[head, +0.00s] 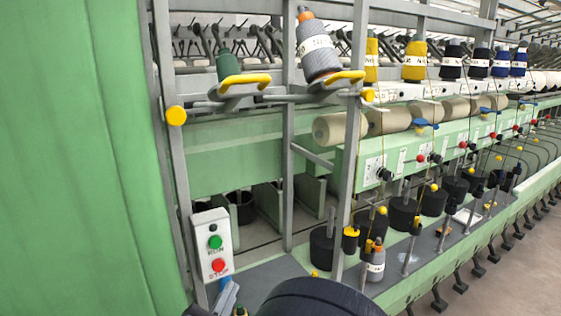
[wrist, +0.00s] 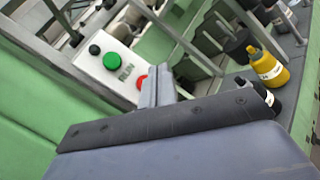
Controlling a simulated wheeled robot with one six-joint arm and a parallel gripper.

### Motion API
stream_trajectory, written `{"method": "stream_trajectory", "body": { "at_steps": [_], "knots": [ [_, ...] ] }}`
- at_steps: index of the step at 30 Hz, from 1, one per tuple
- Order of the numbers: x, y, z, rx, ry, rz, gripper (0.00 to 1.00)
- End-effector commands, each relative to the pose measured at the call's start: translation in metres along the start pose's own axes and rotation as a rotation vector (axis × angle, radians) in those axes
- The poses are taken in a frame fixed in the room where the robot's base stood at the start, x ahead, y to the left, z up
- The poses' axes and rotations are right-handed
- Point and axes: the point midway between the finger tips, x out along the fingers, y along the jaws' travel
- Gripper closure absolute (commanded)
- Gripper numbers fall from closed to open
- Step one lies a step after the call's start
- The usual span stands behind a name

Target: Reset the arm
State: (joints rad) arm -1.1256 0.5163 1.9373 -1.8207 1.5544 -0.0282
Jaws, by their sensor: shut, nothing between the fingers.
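My gripper (wrist: 160,75) is shut and empty in the wrist view, its grey fingers pointing up at the white control box (wrist: 95,62). The box has a green RUN button (wrist: 117,64) and a red button (wrist: 141,81), partly covered by the fingers. In the head view my gripper (head: 227,297) shows at the bottom edge, just below the control box (head: 211,228). There the red STOP button (head: 218,265) is uncovered, below the green button (head: 215,242). I cannot tell whether the fingers touch the box.
A green panel (head: 75,150) fills the left. The spinning frame's grey post (head: 287,140) and green rail (head: 235,155) stand behind the box. A grey yarn cone (head: 318,50) leans on top. A grey bobbin (head: 375,262) stands low right. The floor (head: 500,275) is clear at far right.

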Motion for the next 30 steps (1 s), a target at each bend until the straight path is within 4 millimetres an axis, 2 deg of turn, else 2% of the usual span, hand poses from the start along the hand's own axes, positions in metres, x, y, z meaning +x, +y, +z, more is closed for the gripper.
{"method": "stream_trajectory", "body": {
  "at_steps": [1, 6, 12, 24, 30],
  "knots": [
    [-0.009, -0.006, 0.004, 0.002, 0.003, 0.003, 1.0],
    [-0.026, -0.019, 0.017, 0.002, 0.002, 0.002, 1.0],
    [-0.035, -0.026, 0.024, 0.001, 0.001, 0.001, 1.0],
    [-0.035, -0.026, 0.024, 0.001, 0.0, 0.0, 1.0],
    [-0.021, -0.016, 0.015, 0.0, -0.001, -0.003, 1.0]
  ]
}}
